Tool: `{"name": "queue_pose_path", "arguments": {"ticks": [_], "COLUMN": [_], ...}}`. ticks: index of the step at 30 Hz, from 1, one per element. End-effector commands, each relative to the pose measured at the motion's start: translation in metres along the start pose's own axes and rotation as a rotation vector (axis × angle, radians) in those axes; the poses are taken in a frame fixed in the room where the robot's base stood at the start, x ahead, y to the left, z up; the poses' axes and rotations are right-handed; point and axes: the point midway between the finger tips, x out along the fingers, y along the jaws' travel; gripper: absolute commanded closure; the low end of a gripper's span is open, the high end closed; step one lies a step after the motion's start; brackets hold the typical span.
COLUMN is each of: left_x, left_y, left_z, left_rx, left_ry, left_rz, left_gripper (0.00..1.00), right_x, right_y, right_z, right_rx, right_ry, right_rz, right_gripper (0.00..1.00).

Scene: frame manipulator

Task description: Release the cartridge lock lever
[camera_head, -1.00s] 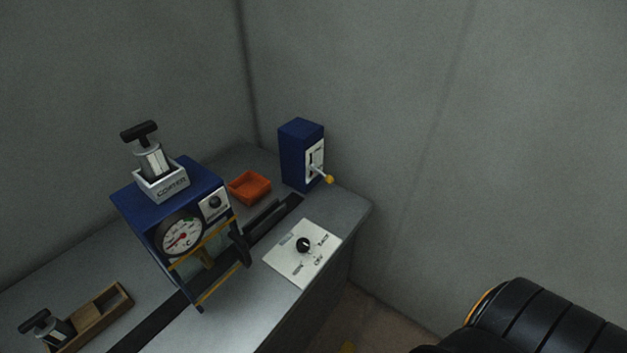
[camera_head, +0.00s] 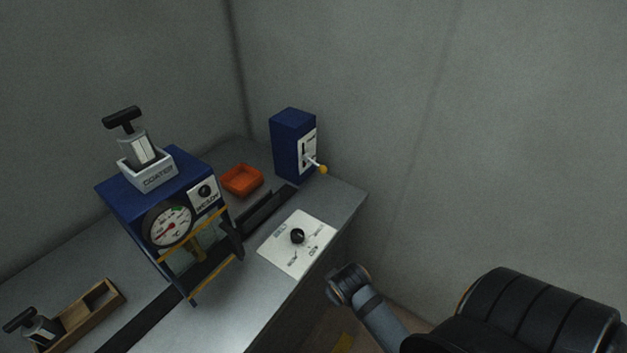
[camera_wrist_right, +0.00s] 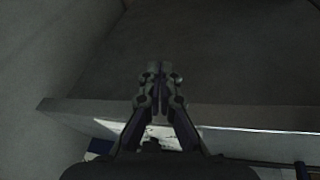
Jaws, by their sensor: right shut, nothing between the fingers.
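A lever with a yellow knob (camera_head: 322,169) sticks out of a white slotted plate on the front of a tall blue box (camera_head: 292,146) at the back of the bench. A cartridge with a black T-handle (camera_head: 136,137) stands in a white socket marked COATER (camera_head: 150,174) on a blue machine (camera_head: 163,190). I cannot tell for sure which part is the cartridge lock lever. My right gripper (camera_wrist_right: 160,76) is shut and empty in the right wrist view, over the bench edge. In the head view my right arm reaches in from the lower right, well short of the lever. My left gripper is not in view.
A white panel with a black knob (camera_head: 297,236) lies near the bench's front edge. An orange tray (camera_head: 241,180) sits behind it. A wooden holder (camera_head: 75,325) with a second cartridge (camera_head: 33,327) is at lower left. Grey walls close the back and right.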

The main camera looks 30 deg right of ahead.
Motion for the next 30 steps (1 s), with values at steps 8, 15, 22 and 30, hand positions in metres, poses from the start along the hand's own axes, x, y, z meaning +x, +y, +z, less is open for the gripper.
{"name": "queue_pose_path", "arguments": {"ticks": [8, 15, 22, 30], "left_x": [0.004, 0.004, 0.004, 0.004], "left_y": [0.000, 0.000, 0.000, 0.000], "left_z": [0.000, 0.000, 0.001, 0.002], "left_rx": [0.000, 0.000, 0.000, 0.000], "left_ry": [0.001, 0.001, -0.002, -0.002], "left_rz": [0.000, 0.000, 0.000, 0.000], "left_gripper": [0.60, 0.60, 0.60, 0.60], "right_x": [-0.010, -0.005, -0.013, -0.021], "right_y": [0.062, 0.093, 0.090, 0.079], "right_z": [-0.078, -0.147, -0.241, -0.279], "right_rx": [-0.241, -0.540, -0.982, -1.179], "right_ry": [0.107, 0.112, 0.067, 0.036], "right_rz": [0.330, 0.611, 0.912, 1.030], "right_gripper": [1.00, 1.00, 1.00, 1.00]}}
